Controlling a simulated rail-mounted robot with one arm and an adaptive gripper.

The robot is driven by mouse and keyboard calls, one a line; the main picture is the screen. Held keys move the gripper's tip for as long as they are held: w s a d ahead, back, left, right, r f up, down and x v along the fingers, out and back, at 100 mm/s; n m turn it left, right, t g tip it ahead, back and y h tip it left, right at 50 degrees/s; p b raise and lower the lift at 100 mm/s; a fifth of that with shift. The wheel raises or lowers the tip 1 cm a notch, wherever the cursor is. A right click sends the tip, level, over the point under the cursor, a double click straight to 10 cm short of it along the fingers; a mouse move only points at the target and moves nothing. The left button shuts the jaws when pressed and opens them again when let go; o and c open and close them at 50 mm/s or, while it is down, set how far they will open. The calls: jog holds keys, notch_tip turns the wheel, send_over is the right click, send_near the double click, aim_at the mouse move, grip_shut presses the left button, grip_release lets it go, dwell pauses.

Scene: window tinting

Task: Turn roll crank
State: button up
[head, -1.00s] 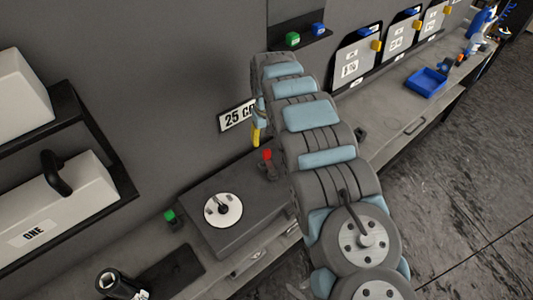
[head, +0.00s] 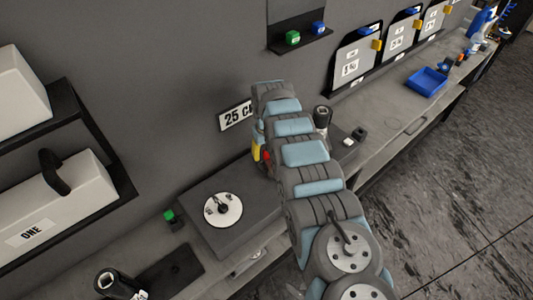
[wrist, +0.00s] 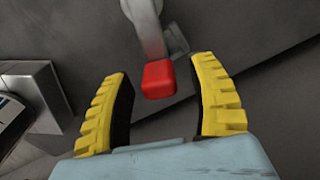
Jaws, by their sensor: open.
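A red knob (wrist: 158,79) on a grey arm, which looks like the crank handle, shows in the wrist view between my gripper's fingertips (wrist: 167,85). The two yellow fingers stand apart on either side of it, with clear gaps and no visible contact. In the head view a sliver of the red knob (head: 266,155) shows beside the yellow of my gripper (head: 257,153), at the far end of the grey box. My arm hides most of the crank and gripper there.
A dark cylinder (head: 322,118) stands right of my arm. A blue tray (head: 427,81) lies further along the bench. The wall is close behind.

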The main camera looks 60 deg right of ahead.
jog(key=shift+f, duration=0.1)
grip_shut()
jog(key=shift+s, duration=0.15)
dwell(0.4)
jog(key=shift+s+d+f+m+p, duration=0.1)
jog(key=shift+s+d+m+p, duration=0.15)
jog(key=shift+m, duration=0.55)
jog(key=shift+s+d+m+p, duration=0.15)
jog(key=shift+s+d+m, duration=0.15)
jog(key=shift+m, duration=0.5)
jog(key=shift+s+d+f+m+b, duration=0.15)
jog(key=shift+s+m+b, duration=0.25)
jog(key=shift+m, duration=0.4)
jog(key=shift+s+d+m+b, duration=0.2)
jog(key=shift+s+m+b, duration=0.3)
jog(key=shift+m, duration=0.5)
